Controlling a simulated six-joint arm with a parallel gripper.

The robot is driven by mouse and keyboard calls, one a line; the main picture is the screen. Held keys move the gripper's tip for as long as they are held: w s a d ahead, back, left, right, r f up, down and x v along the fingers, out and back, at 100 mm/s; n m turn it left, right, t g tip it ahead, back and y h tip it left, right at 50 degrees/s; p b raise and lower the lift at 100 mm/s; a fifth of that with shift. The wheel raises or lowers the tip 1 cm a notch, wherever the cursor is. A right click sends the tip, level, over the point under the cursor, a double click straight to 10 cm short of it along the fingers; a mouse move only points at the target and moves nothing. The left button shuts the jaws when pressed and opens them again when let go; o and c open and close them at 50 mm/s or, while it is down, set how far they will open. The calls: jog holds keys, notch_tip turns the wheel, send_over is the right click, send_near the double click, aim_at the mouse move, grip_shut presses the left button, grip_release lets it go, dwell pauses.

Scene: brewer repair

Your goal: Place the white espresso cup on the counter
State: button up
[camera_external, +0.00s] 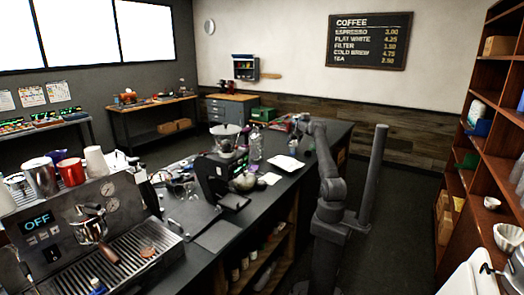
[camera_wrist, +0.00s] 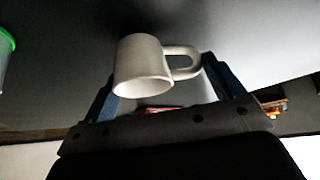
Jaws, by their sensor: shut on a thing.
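The white espresso cup (camera_wrist: 140,68) is in the wrist view, between the two fingers of my gripper (camera_wrist: 157,75), with its handle toward the right finger. My gripper is shut on it. The cup looks tilted in this view, and its underside contact is not visible. In the external view my arm reaches over the far part of the dark counter (camera_external: 262,202). The cup cannot be made out there.
The espresso machine (camera_external: 85,235) fills the near left. A green-rimmed thing (camera_wrist: 5,50) shows at the wrist view's left edge.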

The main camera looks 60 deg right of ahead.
jog(key=shift+f, duration=0.3)
jog(key=shift+f, duration=0.1)
jog(key=shift+f, duration=0.1)
jog(key=o, duration=0.8)
jog(key=shift+o, duration=0.2)
jog(key=shift+r, duration=0.35)
jog(key=v, duration=1.1)
jog(key=shift+s+r, duration=0.25)
jog(key=shift+a, duration=0.15)
